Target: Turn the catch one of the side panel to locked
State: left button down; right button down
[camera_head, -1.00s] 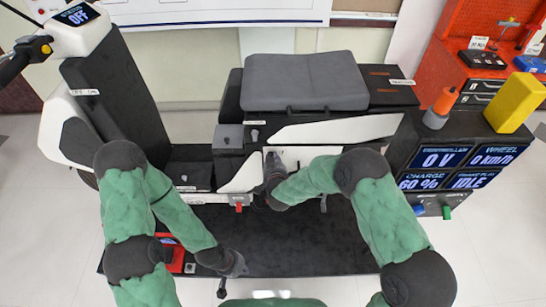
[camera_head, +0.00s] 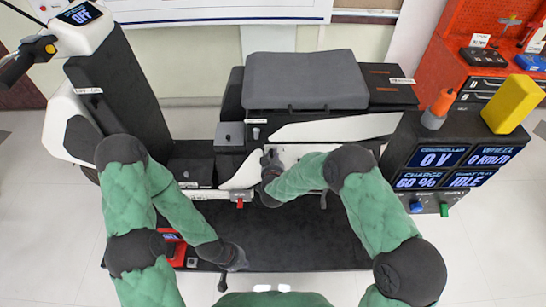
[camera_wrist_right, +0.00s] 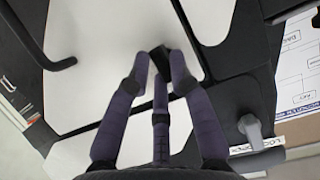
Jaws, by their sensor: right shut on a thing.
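The white side panel (camera_head: 292,153) is on the near side of the scooter chassis, below the grey seat. It also fills the middle of the right wrist view (camera_wrist_right: 110,30). My right gripper (camera_head: 270,158) is at the panel's left part. In the right wrist view, its fingers (camera_wrist_right: 160,66) close around a small dark catch (camera_wrist_right: 158,54) on the panel face. The fingers hide part of the catch, and its lock marking cannot be read. My left gripper (camera_head: 235,260) is low over the dark deck, away from the panel; its fingers are too unclear to judge.
A grey seat (camera_head: 304,80) sits above the panel. A red lever (camera_head: 240,203) is just left of the right gripper. A display block (camera_head: 455,165) stands at right. A red device (camera_head: 172,246) lies near the left forearm. The dark deck (camera_head: 300,235) has free room.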

jog(key=c, duration=1.4)
grip_release()
jog(key=shift+o, duration=0.2)
jog(key=shift+s, duration=0.1)
jog(key=v, duration=1.1)
jog(key=shift+s+r, duration=0.2)
jog(key=shift+s, duration=0.15)
jog(key=shift+f, duration=0.1)
jog(key=s+d+f+m+g+y, duration=0.1)
jog(key=s+d+f+g, duration=0.35)
jog(key=s+f, duration=0.35)
jog(key=s+d+f+m+g+y, duration=0.1)
jog(key=s+d+f+g, duration=0.2)
jog(key=s+f+g, duration=0.45)
jog(key=s+d+f+g+y, duration=0.1)
jog(key=s+f, duration=0.3)
jog(key=s, duration=0.4)
jog(key=shift+s+d+m+y, duration=0.3)
jog(key=shift+s+d+y, duration=0.1)
jog(key=shift+y, duration=0.1)
